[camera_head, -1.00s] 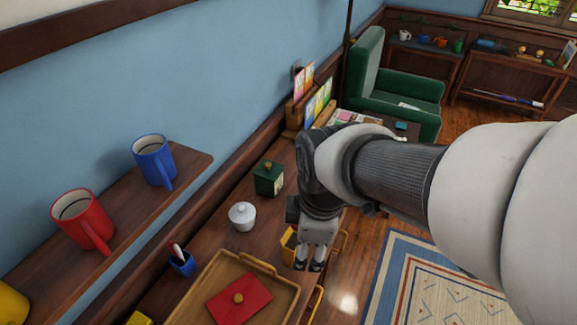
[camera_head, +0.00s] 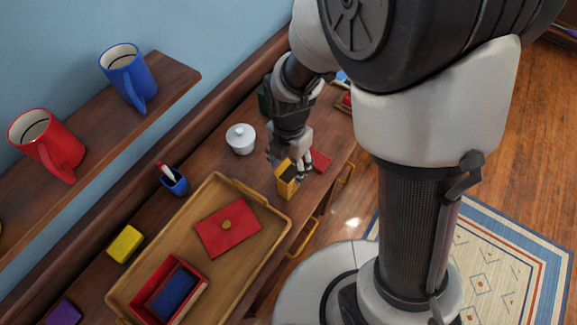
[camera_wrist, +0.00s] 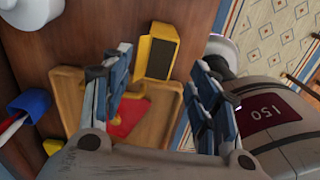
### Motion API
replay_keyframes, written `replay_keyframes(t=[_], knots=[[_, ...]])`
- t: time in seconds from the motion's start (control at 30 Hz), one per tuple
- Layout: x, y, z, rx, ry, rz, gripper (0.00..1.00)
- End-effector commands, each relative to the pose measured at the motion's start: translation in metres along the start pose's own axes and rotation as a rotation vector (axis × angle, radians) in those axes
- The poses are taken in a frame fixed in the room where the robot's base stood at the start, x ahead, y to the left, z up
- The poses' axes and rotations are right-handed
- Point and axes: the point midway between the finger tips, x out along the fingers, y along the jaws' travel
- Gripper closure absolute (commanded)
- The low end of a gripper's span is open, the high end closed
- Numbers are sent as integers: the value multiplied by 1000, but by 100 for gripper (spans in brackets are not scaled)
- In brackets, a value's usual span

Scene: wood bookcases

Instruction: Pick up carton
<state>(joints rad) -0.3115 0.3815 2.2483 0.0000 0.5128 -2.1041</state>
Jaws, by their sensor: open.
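The yellow box with a dark panel, which I take as the carton (camera_head: 287,180), stands on the wooden cabinet top, just past the tray's far right corner. My gripper (camera_head: 290,163) is open right at the carton, its fingers partly covering it in the head view. In the wrist view the carton (camera_wrist: 157,53) shows between and just beyond the open fingertips (camera_wrist: 162,62), nearer the left finger. I cannot tell whether a finger touches it.
The wooden tray (camera_head: 262,200) with a red lid (camera_head: 228,226) and a red box (camera_head: 140,293) lies close by. A white lidded pot (camera_head: 241,139) and a blue pen cup (camera_head: 176,182) stand behind. A flat red item (camera_head: 319,160) lies beside the gripper.

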Motion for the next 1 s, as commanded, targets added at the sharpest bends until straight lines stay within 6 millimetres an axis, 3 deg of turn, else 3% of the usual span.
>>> replay_keyframes(t=[0.1,0.37,0.7,0.93,1.0], knots=[[21,-1,0,1,1,-2,45],[35,0,0,1,0,0,45],[81,1,1,1,1,-2,45],[81,1,1,1,-1,1,45],[81,1,1,1,-1,1,49]])
